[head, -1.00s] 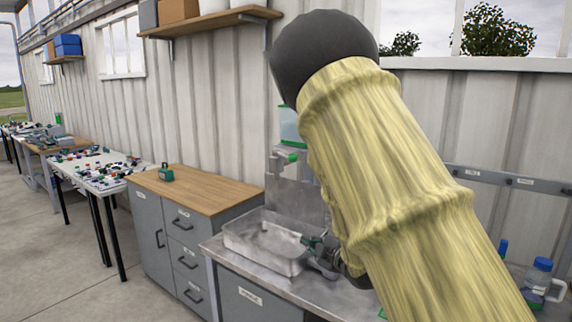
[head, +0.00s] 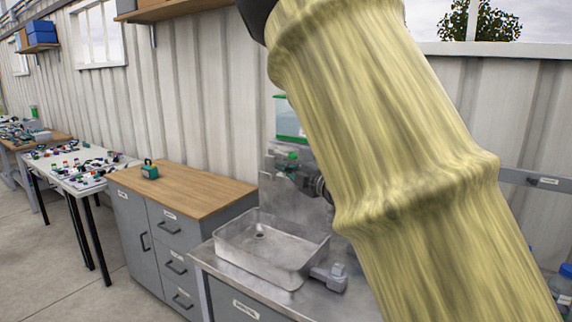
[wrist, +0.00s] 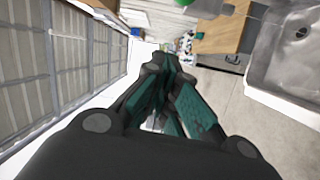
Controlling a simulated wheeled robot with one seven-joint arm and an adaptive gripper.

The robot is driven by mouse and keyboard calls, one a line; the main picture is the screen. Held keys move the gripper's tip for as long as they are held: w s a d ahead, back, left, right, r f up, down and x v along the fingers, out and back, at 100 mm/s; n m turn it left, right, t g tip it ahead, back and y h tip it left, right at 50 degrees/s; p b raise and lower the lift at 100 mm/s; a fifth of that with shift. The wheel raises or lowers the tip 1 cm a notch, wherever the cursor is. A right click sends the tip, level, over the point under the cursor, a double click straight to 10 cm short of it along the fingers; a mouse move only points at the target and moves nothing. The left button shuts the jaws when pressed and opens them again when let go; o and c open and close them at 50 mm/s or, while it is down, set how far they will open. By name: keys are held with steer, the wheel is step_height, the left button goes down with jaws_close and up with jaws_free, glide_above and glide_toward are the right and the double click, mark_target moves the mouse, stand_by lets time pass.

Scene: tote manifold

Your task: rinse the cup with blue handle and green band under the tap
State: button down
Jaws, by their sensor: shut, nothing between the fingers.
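My gripper (head: 284,168) is shut and empty, with teal and dark fingers, raised above the right rear of the sink. It is close to a green-topped fitting (head: 292,155), perhaps the tap; I cannot tell whether they touch. In the wrist view the shut fingers (wrist: 160,62) point away with nothing between them. The metal sink (head: 225,238) looks empty, and its drain shows in the wrist view (wrist: 302,33). I cannot make out a cup with a blue handle and green band. My arm hides much of the counter.
A grey metal fixture (head: 330,277) sits at the sink's right. A wooden-topped cabinet (head: 190,187) bears a green object (head: 149,170). Blue-topped containers (head: 565,272) are cut off at the right edge.

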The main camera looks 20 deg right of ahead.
mark_target(282, 153)
steer(key=w+d+p, duration=0.1)
steer(key=w+p, duration=0.3)
steer(key=w, duration=0.4)
steer(key=shift+d+f+p, duration=0.3)
steer(key=shift+f+p, duration=0.05)
steer(key=shift+w+d, duration=0.1)
steer(key=shift+d, duration=0.2)
